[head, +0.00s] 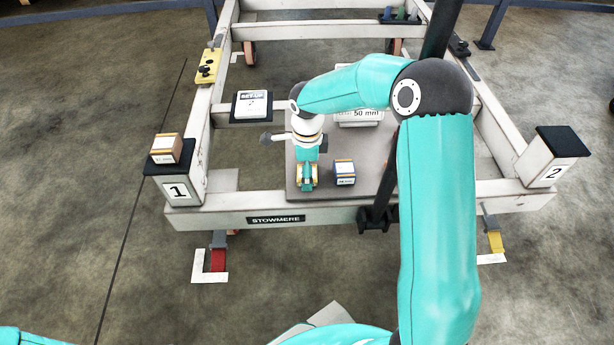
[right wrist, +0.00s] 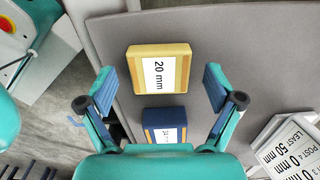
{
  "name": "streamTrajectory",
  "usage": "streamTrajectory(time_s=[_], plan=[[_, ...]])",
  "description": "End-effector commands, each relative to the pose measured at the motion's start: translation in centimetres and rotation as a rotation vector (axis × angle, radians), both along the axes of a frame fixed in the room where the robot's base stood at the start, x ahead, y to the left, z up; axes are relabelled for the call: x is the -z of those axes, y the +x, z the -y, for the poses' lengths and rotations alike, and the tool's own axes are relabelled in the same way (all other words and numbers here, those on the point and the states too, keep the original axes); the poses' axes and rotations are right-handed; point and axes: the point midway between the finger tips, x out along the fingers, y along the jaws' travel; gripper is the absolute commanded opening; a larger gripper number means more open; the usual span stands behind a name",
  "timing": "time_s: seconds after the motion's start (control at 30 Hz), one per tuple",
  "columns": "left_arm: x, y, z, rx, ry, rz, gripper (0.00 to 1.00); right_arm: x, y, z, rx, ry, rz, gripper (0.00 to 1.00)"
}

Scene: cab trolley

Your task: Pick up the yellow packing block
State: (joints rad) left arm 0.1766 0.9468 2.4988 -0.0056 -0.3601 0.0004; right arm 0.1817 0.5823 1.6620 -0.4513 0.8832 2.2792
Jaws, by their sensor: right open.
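The yellow packing block (right wrist: 184,68) lies on the grey deck in the right wrist view, with a white "20 mm" label on its top. My right gripper (right wrist: 159,85) is open and empty, its fingers spread either side of the space just short of the block. In the head view the right gripper (head: 307,184) points down over the deck's left part and largely hides the yellow block. A blue packing block (head: 345,173) with a label stands just to its right; it also shows in the right wrist view (right wrist: 164,119), nearer the gripper's base. My left gripper is out of view.
The grey deck (head: 305,152) sits inside the white trolley frame. An orange-sided block (head: 165,149) rests on post 1 (head: 178,191). Post 2 (head: 543,168) has a bare dark top. A "50 mm" sign (head: 360,115) stands behind the gripper. A dark upright stands right of the deck.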

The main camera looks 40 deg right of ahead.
Motion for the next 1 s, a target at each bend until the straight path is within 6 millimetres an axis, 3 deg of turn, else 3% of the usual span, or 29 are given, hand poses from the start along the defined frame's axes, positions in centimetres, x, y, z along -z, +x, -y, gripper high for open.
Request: streamTrajectory(time_s=[0.07, 0.43, 0.77, 1.0], plan=[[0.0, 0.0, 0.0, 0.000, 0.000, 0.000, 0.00, -0.1, 0.0, 0.0, 0.000, 0.000, 0.000, 0.88], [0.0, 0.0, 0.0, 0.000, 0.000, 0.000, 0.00, -0.1, 0.0, 0.0, 0.000, 0.000, 0.000, 0.27], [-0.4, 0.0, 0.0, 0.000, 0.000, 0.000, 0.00, -0.9, 0.0, 0.0, 0.000, -0.001, 0.001, 0.27], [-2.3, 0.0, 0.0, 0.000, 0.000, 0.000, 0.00, -5.0, 0.1, 0.1, 0.002, -0.001, 0.004, 0.27]])
